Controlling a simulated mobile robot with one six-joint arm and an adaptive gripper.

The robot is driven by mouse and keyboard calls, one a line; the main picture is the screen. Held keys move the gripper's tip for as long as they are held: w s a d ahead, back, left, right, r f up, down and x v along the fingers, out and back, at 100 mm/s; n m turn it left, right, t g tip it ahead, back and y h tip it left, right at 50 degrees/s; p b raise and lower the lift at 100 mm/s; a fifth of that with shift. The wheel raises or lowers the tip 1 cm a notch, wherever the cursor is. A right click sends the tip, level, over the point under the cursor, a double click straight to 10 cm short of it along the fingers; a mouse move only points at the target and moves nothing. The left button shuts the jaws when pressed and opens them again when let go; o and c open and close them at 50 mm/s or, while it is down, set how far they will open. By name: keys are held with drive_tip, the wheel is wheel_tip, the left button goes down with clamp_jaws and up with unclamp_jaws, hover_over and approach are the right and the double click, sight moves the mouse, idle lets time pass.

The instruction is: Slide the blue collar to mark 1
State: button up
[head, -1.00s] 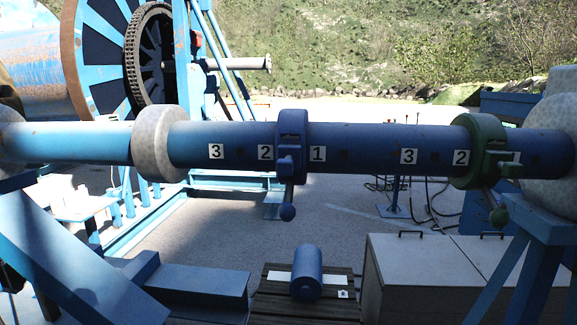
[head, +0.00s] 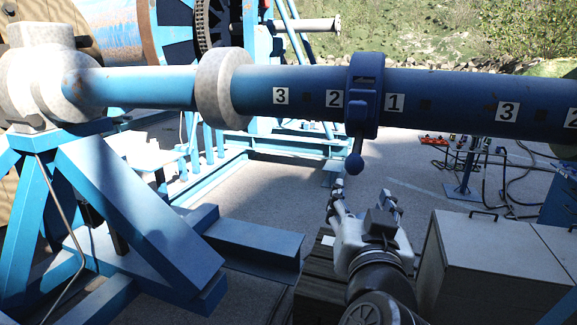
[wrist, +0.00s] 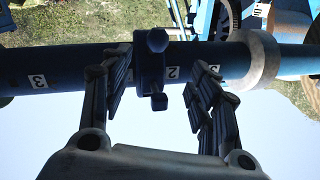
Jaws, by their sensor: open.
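The blue collar (head: 366,95) sits around the long blue bar (head: 440,98), between label 2 (head: 334,98) on its left and label 1 (head: 394,102) on its right. Its handle with a round knob (head: 354,164) hangs below. My gripper (head: 362,192) is open below the collar, fingers pointing up toward the bar. In the wrist view my gripper (wrist: 160,88) has the collar (wrist: 150,65) between its spread fingers, apart from both. There label 2 (wrist: 172,73) shows just right of the collar; label 1 is not visible.
A pale ring (head: 217,88) surrounds the bar to the left, beside label 3 (head: 280,96). Another label 3 (head: 507,112) lies right of label 1. Grey cabinets (head: 480,262) stand at lower right, and a blue support frame (head: 140,220) at left.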

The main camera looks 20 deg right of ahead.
drive_tip(key=p, duration=0.9)
approach(355, 167)
drive_tip(key=x, duration=0.4)
drive_tip(key=p+x, duration=0.2)
drive_tip(key=p, duration=0.3)
drive_tip(key=shift+w+r, duration=0.15)
drive_tip(key=shift+r, duration=0.05)
drive_tip(key=x, duration=0.6)
drive_tip(key=shift+d+f, duration=0.1)
drive_tip(key=shift+f, duration=0.1)
clamp_jaws()
